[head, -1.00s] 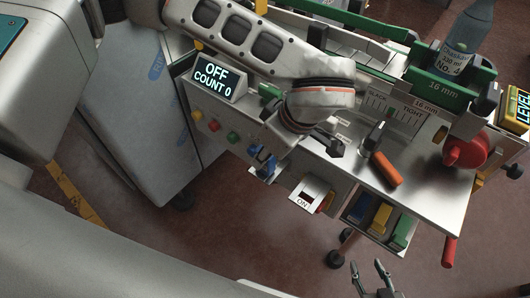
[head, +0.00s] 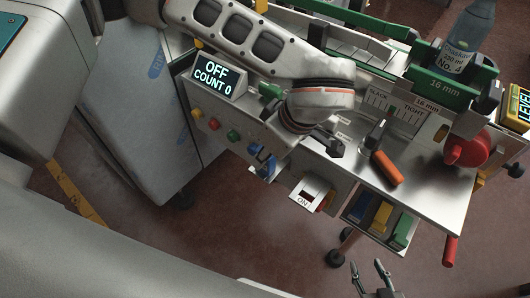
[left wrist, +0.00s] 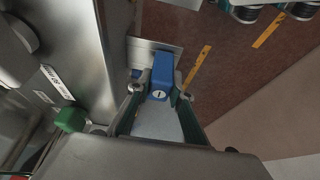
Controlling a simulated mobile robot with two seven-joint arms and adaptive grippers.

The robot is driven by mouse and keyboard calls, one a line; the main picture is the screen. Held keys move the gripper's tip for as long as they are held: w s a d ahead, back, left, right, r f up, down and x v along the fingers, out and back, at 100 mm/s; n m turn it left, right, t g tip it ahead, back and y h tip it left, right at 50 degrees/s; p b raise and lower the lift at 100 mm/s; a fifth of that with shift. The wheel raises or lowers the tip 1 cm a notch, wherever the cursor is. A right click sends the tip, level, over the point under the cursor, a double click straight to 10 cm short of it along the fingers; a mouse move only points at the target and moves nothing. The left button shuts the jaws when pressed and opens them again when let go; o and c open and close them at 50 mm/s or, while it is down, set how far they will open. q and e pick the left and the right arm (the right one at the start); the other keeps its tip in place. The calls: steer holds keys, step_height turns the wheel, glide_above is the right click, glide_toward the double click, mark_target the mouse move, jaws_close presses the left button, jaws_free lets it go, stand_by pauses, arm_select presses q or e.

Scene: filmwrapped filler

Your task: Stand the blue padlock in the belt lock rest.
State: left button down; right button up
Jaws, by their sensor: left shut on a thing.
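The blue padlock (left wrist: 159,77) sits between the fingertips of my left gripper (left wrist: 162,91) in the left wrist view, its keyhole facing the camera. My left gripper is shut on it. A small bright metal plate (left wrist: 143,48) lies just beyond the padlock, at the machine's side; I cannot tell whether they touch or whether the plate is the lock rest. In the head view the blue padlock (head: 268,168) shows below my left wrist, in front of the machine's front panel. My right gripper (head: 368,265) is open and empty, low in the head view.
The panel has a display reading OFF, COUNT 0 (head: 219,79), and red, green and yellow buttons. To the right are an ON plate (head: 309,194), a tray of coloured blocks (head: 375,217), an orange handle (head: 386,168) and a red knob (head: 466,150). Open floor lies in front.

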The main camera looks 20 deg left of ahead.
arm_select(q)
steer(key=c, duration=1.7)
jaws_free()
steer(key=shift+f, duration=0.1)
steer(key=v, duration=1.2)
